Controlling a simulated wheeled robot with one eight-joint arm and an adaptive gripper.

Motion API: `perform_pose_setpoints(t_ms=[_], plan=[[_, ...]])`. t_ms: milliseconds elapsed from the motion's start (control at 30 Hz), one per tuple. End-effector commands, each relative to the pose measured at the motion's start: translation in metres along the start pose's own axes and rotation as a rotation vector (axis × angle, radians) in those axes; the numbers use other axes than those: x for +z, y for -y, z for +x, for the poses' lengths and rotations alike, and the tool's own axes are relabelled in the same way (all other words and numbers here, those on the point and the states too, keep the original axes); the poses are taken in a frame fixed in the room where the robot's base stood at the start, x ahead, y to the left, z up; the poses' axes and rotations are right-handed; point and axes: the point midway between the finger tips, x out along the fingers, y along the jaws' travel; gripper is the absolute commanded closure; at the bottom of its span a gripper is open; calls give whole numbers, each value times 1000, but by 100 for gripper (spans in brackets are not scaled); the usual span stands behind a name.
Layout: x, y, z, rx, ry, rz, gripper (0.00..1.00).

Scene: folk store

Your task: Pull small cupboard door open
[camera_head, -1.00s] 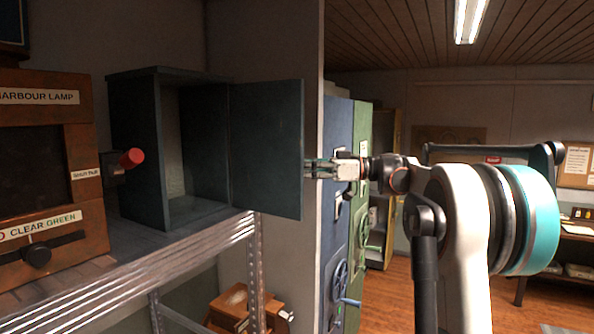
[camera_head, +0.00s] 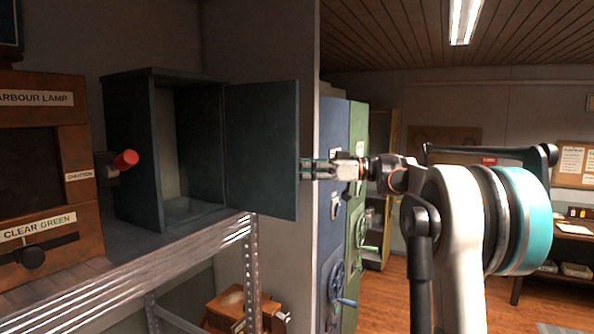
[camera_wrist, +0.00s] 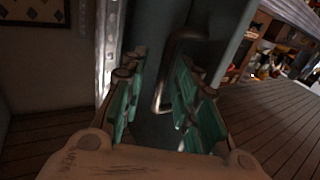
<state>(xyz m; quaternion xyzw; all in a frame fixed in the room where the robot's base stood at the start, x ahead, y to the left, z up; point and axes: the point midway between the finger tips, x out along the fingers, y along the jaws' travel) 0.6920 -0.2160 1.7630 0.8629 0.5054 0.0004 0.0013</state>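The small cupboard (camera_head: 130,150) is a dark blue-grey box on the shelf at the left of the head view. Its door (camera_head: 262,150) stands wide open, swung out to the right, and the empty-looking inside shows. My gripper (camera_head: 308,170) is at the door's free right edge; the head view hides the door's outer face. In the wrist view the door (camera_wrist: 222,45) carries a bent metal bar handle (camera_wrist: 168,70). The green fingers of my gripper (camera_wrist: 160,105) are spread apart, one on each side of the handle, with gaps visible. Contact cannot be told.
A wooden harbour lamp box (camera_head: 45,160) with a red knob (camera_head: 126,159) beside it stands left of the cupboard. The metal shelf edge (camera_head: 150,275) runs below. Blue and green lockers (camera_head: 335,210) stand behind my gripper. Open floor (camera_head: 400,300) lies to the right.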

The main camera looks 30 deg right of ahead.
Motion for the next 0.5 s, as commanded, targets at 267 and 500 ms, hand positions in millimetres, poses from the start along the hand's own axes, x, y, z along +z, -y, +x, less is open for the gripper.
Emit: perform_pose_setpoints(t_ms=[267, 500], plan=[[0, -1, -52, 5, 0, 0, 72], [0, -1, -95, 4, 0, 1, 72]])
